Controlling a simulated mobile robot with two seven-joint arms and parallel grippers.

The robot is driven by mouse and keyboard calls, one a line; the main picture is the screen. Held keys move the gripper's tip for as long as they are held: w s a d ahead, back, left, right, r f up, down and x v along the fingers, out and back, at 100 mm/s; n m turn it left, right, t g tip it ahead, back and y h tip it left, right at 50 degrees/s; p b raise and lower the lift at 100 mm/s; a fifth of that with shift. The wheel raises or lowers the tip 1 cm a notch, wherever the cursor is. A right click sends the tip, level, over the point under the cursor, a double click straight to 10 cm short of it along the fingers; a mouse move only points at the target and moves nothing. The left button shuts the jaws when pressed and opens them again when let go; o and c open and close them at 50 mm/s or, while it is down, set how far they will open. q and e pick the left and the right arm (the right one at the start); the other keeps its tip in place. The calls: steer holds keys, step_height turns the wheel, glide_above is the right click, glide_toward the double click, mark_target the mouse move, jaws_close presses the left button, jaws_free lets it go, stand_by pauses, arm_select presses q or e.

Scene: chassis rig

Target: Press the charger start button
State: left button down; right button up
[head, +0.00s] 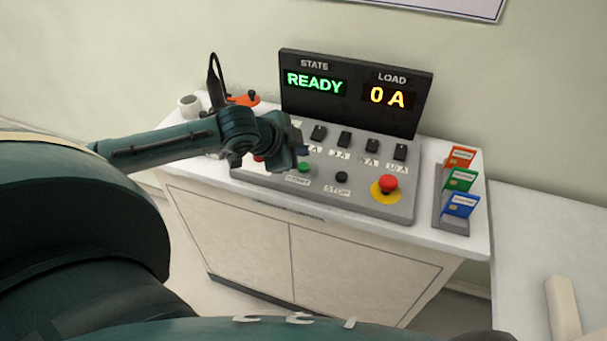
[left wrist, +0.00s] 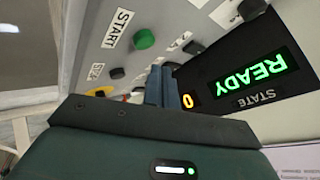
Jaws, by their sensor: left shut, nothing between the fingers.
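The green START button (head: 304,168) sits on the sloping grey control panel (head: 345,203), with a START label beside it. It also shows in the left wrist view (left wrist: 144,39), uncovered. My left gripper (head: 300,150) is shut and empty, over the panel just behind and beside the button in the head view. In the left wrist view its fingers (left wrist: 162,86) are together, apart from the button. The display (head: 352,92) reads READY and 0 A. My right gripper is out of view.
A black STOP button (head: 342,177) and a red emergency knob (head: 388,182) on yellow lie right of START. Several black switches (head: 344,140) stand behind. A card rack (head: 456,226) holds orange, green and blue cards. A white cup (head: 190,106) stands at the back left.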

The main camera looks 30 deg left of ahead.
mark_target(307, 163)
arm_select(q)
steer(key=shift+f, duration=0.7)
steer(key=shift+f, duration=0.15)
stand_by(1.5)
steer(key=shift+f, duration=0.25)
steer(key=shift+f, duration=0.55)
stand_by(0.8)
steer(key=shift+r+p, duration=0.9)
steer(key=shift+p, duration=0.2)
